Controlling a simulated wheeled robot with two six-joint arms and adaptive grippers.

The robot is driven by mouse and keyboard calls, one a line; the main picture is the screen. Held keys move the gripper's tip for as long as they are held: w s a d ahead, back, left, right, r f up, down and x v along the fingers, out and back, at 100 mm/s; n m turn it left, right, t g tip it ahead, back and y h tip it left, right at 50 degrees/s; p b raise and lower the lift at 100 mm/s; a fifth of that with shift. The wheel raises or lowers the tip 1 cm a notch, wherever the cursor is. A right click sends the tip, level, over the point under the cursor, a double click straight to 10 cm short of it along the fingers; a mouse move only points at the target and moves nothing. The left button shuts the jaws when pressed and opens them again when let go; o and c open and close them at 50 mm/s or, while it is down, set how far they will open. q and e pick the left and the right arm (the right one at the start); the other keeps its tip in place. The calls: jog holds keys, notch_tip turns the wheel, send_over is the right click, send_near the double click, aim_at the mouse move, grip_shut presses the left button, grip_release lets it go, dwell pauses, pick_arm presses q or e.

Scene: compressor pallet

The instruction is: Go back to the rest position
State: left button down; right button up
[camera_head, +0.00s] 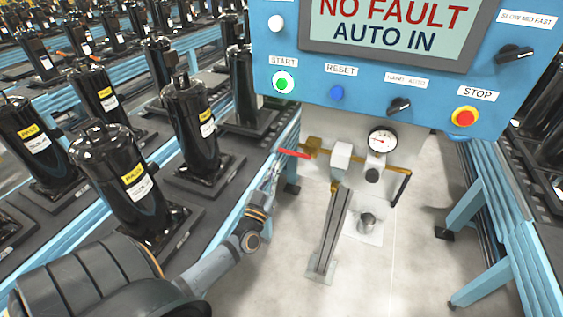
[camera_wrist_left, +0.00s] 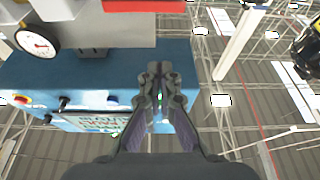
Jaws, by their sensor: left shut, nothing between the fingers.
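My left gripper (camera_head: 276,166) reaches in from the lower left, just below and left of the red valve handle (camera_head: 294,153). Its two fingers are together in the left wrist view (camera_wrist_left: 158,80), with nothing held between them. The red handle shows at the top of that view (camera_wrist_left: 143,5), beyond the fingertips and apart from them in that picture. Whether they touch in the head view I cannot tell. My right gripper is in neither view.
A blue control panel (camera_head: 370,82) reads "NO FAULT AUTO IN", with a lit green start button (camera_head: 283,82) and a red stop button (camera_head: 465,117). A gauge (camera_head: 382,140) and brass pipe sit below. Black compressors (camera_head: 125,185) line the left conveyor.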

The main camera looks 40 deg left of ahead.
pick_arm(q)
jog(key=s+d+f+m+g+h+b, duration=0.1)
jog(key=s+f+g, duration=0.2)
jog(key=f, duration=0.9)
jog(key=s+f+m+g+h+b, duration=0.1)
jog(key=s+f+g, duration=0.2)
jog(key=f, duration=0.9)
jog(key=s+d+f+m+g+h+b, duration=0.1)
jog(key=s+f+g, duration=0.15)
jog(key=f, duration=0.95)
jog(key=s+d+f+g+b, duration=0.1)
jog(key=s+d+f+g, duration=0.2)
jog(key=s+f, duration=0.9)
jog(key=s+d+f+g+h+b, duration=0.1)
jog(key=s+f+g, duration=0.7)
jog(key=s, duration=1.3)
notch_tip(320, 180, down, 5)
jog(key=shift+d+r+m, duration=0.2)
jog(key=shift+d+m, duration=0.1)
jog(key=shift+d, duration=0.6)
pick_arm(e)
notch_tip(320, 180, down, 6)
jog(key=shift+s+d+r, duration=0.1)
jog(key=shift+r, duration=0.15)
pick_arm(q)
jog(key=shift+w+g, duration=0.1)
jog(key=shift+g, duration=0.15)
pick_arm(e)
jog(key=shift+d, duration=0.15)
